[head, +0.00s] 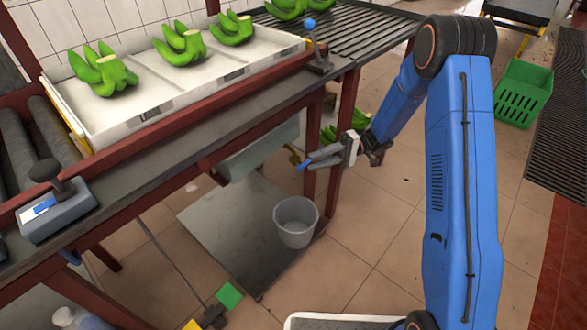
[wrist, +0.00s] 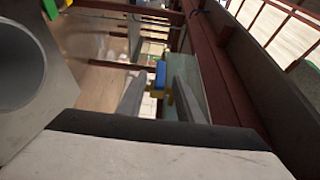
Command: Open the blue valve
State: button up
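The blue valve handle (head: 302,164) shows in the head view under the table's edge, just past my fingertips. In the wrist view the blue handle (wrist: 160,74) sits on a yellow body, between the two grey fingers in the picture. My gripper (head: 318,160) points left toward it. In the wrist view my gripper (wrist: 158,92) has its fingers apart, with a gap on each side of the handle. I cannot tell whether the fingertips reach around it. The pipework behind the valve is mostly hidden.
A grey tank (head: 258,150) hangs under the table, and a grey bucket (head: 296,226) stands below my gripper. Red table legs (head: 335,165) are close by. Green bananas (head: 105,72) lie in a white tray above. A lever with a blue knob (head: 310,23) stands at the table's edge.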

aim_at(300, 166)
jog(key=x, duration=0.8)
jog(key=shift+s+a, duration=0.15)
jog(key=shift+a, duration=0.25)
grip_shut()
